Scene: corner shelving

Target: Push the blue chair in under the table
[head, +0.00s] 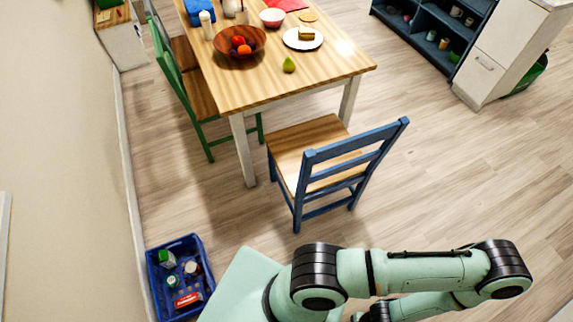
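The blue chair (355,154) with a wooden seat (306,146) stands at the near end of the wooden table (290,84). It sits at an angle, its backrest toward me and to the right. The far edge of its seat is near the table's front edge, and most of the seat lies outside the tabletop. My arm shows at the bottom right, below the chair and apart from it. Neither of my grippers can be made out in the head view.
A green chair (168,66) stands at the table's left side. A blue crate (152,279) with several items is on the floor at lower left, by the wall. A dark blue shelf (424,43) and white cabinet (500,55) stand upper right. The floor right of the chair is clear.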

